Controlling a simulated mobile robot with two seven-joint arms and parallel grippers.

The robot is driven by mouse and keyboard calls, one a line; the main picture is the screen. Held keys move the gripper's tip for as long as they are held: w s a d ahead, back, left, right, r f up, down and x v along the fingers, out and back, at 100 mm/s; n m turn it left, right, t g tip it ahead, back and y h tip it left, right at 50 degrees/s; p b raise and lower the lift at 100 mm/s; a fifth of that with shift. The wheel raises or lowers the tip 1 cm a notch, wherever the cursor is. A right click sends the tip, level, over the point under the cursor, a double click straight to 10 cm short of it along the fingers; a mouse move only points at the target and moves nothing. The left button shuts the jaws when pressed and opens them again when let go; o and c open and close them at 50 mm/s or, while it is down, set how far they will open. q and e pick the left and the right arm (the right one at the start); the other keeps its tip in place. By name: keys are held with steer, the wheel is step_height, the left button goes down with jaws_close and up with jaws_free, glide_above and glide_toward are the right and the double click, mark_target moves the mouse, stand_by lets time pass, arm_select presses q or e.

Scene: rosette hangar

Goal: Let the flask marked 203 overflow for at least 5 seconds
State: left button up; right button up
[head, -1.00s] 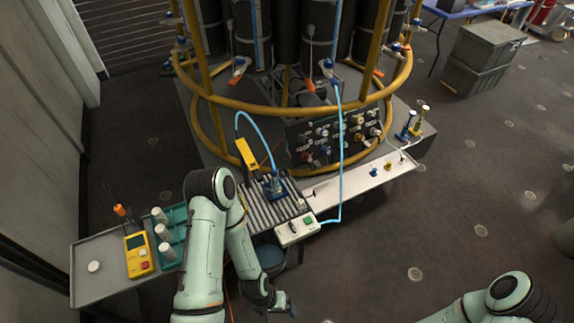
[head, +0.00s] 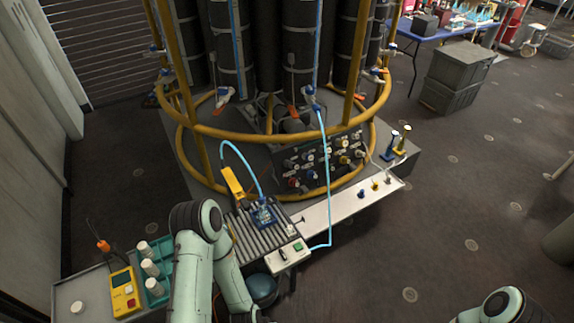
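A small clear-and-blue vessel (head: 263,214), perhaps the flask, stands on the ribbed grey drain tray (head: 236,235). No number is readable on it, and its liquid level is too small to tell. A blue tube (head: 243,152) arches from beside a yellow holder (head: 232,181) down to the vessel. A second blue tube (head: 325,165) runs from a spigot on a black bottle (head: 311,97) down to a white box with a green button (head: 288,256). My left arm is at the lower left, but its gripper is below the picture. Only my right arm's elbow shows at the bottom right.
A teal rack with white bottles (head: 150,270) and a yellow handheld meter (head: 124,293) stand on the left grey tray. The yellow ring frame (head: 283,137) and a valve panel (head: 320,160) rise behind. Grey crates (head: 458,78) stand at the back right. The right floor is largely clear.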

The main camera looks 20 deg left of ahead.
stand_by(0.4)
arm_select(q)
jaws_close()
stand_by(1.6)
